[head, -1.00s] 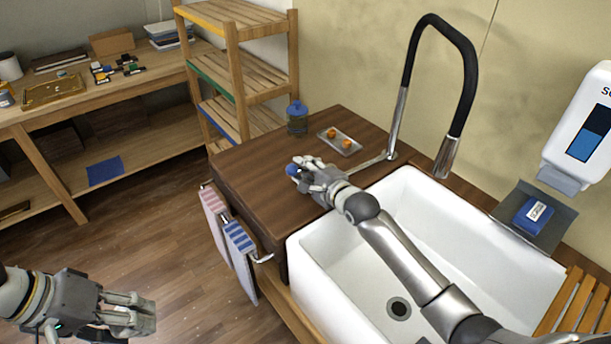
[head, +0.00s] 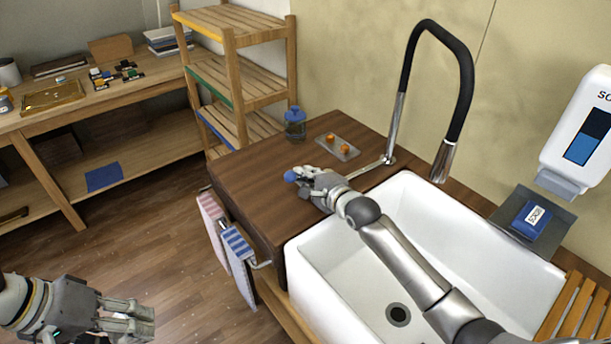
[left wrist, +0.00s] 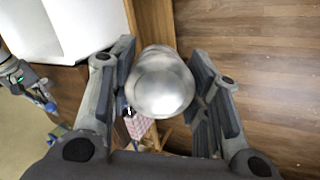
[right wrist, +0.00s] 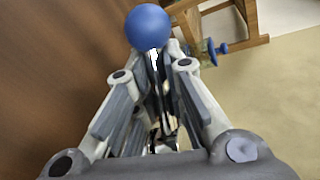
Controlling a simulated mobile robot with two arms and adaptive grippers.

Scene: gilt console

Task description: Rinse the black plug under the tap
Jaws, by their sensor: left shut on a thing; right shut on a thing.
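My right gripper (head: 303,178) is over the dark wooden counter (head: 250,180), left of the sink. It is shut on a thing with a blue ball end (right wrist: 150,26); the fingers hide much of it. My left gripper (head: 140,318) is low at the left, over the floor. It is shut on a silver rounded thing (left wrist: 160,85), seen end-on in the left wrist view. The black hose tap (head: 442,160) points down over the white sink (head: 335,290), whose drain (head: 398,313) looks dark. I cannot make out the black plug for certain.
A jar with a blue lid (head: 295,124) and a small tray (head: 350,152) with orange pieces stand at the back of the counter. Striped towels (head: 238,247) hang on its front. A soap dispenser (head: 578,140) and blue box (head: 531,218) are at the right.

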